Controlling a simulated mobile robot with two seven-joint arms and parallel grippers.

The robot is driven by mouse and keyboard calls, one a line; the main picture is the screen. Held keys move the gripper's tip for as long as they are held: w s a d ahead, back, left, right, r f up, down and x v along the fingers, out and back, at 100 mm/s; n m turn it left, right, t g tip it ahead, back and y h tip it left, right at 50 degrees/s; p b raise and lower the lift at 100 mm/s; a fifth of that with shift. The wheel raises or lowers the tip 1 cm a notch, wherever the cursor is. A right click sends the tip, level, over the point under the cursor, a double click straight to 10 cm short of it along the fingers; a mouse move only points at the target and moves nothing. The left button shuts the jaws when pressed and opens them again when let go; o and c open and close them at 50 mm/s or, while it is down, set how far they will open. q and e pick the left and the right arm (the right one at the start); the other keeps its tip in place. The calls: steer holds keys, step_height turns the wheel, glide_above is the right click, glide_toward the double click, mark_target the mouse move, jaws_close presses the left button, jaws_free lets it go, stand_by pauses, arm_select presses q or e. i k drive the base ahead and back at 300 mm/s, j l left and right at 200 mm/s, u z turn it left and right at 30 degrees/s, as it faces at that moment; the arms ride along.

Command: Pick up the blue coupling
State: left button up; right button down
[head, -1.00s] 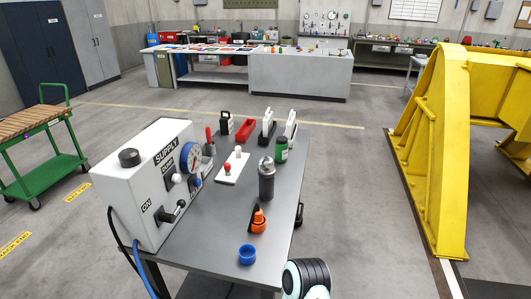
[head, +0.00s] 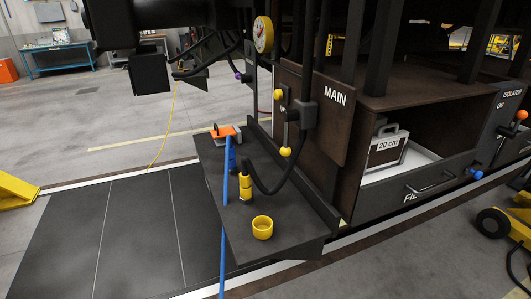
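A blue hose (head: 225,215) runs up past the front of a dark shelf in the head view. Its upper end is at a dark blue fitting (head: 232,158), which looks like the blue coupling and sits at an orange holder (head: 224,133) on the shelf. The hose partly hides it, and I cannot tell exactly how it is held. A yellow coupling (head: 245,186) stands on the shelf to its right, with a black hose beside it. A yellow ring-shaped cap (head: 262,227) lies nearer the front. Neither of my grippers is in view.
The dark shelf (head: 285,240) juts from the railcar. A MAIN panel (head: 318,105), a FILL drawer (head: 420,190) and a yellow-faced gauge (head: 263,34) are close by. Dark floor plates (head: 130,235) lie open to the left. A yellow wheeled machine (head: 500,225) stands at right.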

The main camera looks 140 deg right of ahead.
mark_target(232, 150)
steer(key=z, duration=4.45)
steer(key=i+u, duration=0.1)
steer(key=u, duration=0.9)
steer(key=i+u, duration=0.15)
steer(key=u, duration=0.3)
steer(key=l+u, duration=0.1)
steer(key=u, duration=0.4)
steer(key=i+l+u, duration=0.1)
steer(key=u, duration=0.4)
steer(key=l+u, duration=0.15)
steer(key=u, duration=0.35)
steer(key=l+u, duration=0.1)
steer(key=u, duration=0.4)
steer(key=l+u, duration=0.35)
steer(key=i+l+u, duration=0.1)
steer(key=l+u, duration=0.8)
steer(key=l, duration=0.2)
steer(key=l+u, duration=0.25)
steer(key=l, duration=0.2)
